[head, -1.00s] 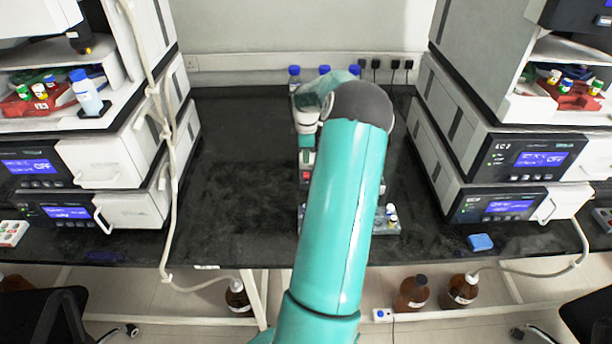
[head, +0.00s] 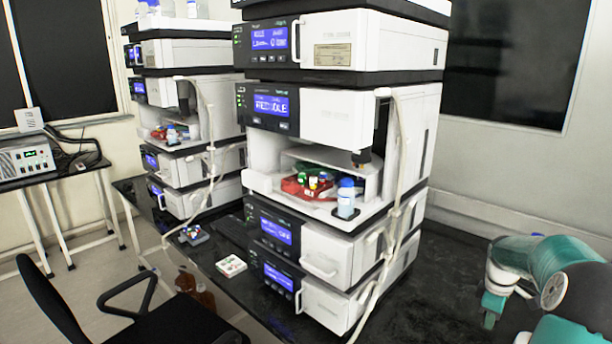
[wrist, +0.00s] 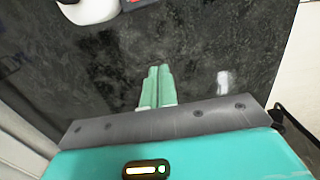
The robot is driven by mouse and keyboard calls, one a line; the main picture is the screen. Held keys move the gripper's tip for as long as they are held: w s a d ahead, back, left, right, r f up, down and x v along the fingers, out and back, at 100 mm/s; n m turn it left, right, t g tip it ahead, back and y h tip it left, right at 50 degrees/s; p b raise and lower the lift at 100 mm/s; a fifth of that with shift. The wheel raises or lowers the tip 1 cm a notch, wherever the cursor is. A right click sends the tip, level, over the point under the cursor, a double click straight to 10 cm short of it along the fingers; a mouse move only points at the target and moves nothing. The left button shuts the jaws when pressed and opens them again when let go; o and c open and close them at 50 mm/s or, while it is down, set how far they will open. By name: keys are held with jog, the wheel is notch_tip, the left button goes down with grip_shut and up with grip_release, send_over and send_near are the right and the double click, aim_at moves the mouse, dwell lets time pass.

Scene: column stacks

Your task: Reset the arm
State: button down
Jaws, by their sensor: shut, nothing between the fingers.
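My gripper (wrist: 159,70) shows in the wrist view with its two pale green fingers side by side and touching. It is shut and holds nothing. The fingers point over the dark marbled bench top (wrist: 200,45); their height above it is hard to judge. In the head view my teal arm (head: 545,258) is folded at the lower right edge, over the bench and to the right of the near column stack. Part of the arm is cut off by the frame.
A tall column stack (head: 345,105) stands on the bench, with a red tray of vials (head: 308,190) and a blue-capped bottle (head: 346,200) in its open bay. Another stack (head: 185,60) stands behind it. A black chair (head: 165,322) is at the lower left. Bare bench (head: 440,275) lies between stack and arm.

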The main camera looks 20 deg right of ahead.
jog(key=w+a+r+m+t+h, duration=0.1)
jog(key=w+a+r, duration=0.1)
jog(key=a+r, duration=0.5)
jog(key=w+a+r, duration=0.2)
jog(key=a+r, duration=0.1)
jog(key=a, duration=0.9)
jog(key=w+a+r+m+t+h, duration=0.1)
jog(key=a+r, duration=0.4)
jog(key=a, duration=0.4)
jog(key=s+a+m+t+y, duration=0.1)
jog(key=s+a, duration=0.3)
jog(key=a, duration=0.3)
jog(key=s+a+r+m+t+y, duration=0.1)
jog(key=s+a, duration=0.3)
jog(key=a, duration=0.3)
jog(key=s+a+m+t, duration=0.1)
jog(key=s+a, duration=0.3)
jog(key=a, duration=0.4)
jog(key=shift+s+r+t+y, duration=0.3)
jog(key=shift+s+t+y, duration=0.05)
jog(key=shift+t+y, duration=0.05)
jog(key=shift+a, duration=0.15)
